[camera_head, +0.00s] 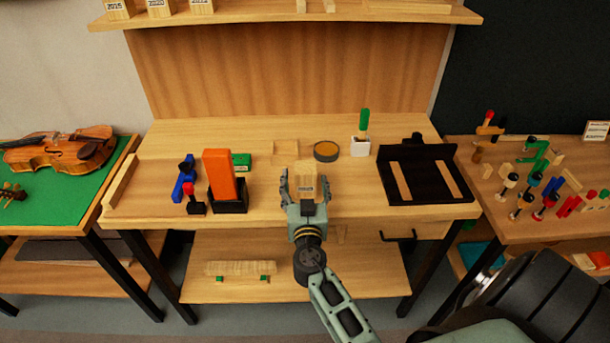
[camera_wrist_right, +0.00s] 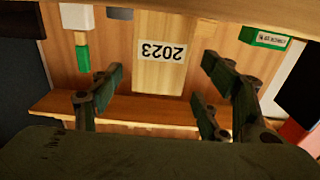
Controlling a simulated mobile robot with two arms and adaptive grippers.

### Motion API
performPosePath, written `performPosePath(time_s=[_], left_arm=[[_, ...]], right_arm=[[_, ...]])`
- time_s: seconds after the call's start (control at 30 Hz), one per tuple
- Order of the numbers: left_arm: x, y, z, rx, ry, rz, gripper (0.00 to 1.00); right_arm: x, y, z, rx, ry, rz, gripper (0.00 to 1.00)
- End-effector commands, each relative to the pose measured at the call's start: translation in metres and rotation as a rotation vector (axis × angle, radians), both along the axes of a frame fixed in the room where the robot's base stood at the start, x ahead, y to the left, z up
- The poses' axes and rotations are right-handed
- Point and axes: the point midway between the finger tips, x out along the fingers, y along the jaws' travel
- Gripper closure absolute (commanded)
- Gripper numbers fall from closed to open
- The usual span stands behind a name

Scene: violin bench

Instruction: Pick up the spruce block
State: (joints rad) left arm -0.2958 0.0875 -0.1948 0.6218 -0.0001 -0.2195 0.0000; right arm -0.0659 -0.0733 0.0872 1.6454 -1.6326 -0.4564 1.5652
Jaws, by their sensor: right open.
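A pale wooden block, apparently the spruce block (camera_head: 306,178), stands on the middle bench near its front edge. In the right wrist view the block (camera_wrist_right: 163,68) carries a label reading 2023, upside down. My right gripper (camera_head: 305,188) is open, with one finger on each side of the block in the head view. In the right wrist view, gaps show between the block and the fingers of the gripper (camera_wrist_right: 160,95). The block's lower part is partly hidden by the gripper in the head view. My left gripper is not in view.
Left of the gripper stand an orange block in a black holder (camera_head: 220,175), a green box (camera_head: 241,161) and blue and red tools. A black tray (camera_head: 440,165) lies right.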

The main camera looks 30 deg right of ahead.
Motion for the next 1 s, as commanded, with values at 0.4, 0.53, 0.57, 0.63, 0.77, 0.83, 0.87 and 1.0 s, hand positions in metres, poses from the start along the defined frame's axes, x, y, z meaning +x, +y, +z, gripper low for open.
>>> performPosePath(time_s=[0.4, 0.53, 0.57, 0.63, 0.77, 0.83, 0.87, 1.0], left_arm=[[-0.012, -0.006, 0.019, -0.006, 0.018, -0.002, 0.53], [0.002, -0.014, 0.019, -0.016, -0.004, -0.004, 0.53], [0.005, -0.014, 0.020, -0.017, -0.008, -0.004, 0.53], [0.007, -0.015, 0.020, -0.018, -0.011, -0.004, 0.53], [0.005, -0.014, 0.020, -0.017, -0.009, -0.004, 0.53], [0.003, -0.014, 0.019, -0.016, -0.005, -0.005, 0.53], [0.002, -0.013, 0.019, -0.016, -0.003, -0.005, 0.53], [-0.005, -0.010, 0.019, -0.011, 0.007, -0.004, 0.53]], right_arm=[[0.034, -0.023, 0.001, -0.001, 0.001, -0.001, 0.31], [0.034, -0.023, 0.000, 0.000, 0.000, -0.001, 0.31], [0.034, -0.023, 0.000, 0.000, 0.000, -0.001, 0.31], [0.034, -0.023, 0.000, 0.000, 0.000, 0.000, 0.37], [0.034, -0.023, 0.000, 0.000, 0.000, 0.000, 0.49], [0.034, -0.022, 0.000, 0.000, 0.000, 0.000, 0.55], [0.034, -0.022, 0.000, 0.000, 0.000, 0.000, 0.57], [0.034, -0.022, 0.000, 0.000, 0.000, 0.000, 0.70]])
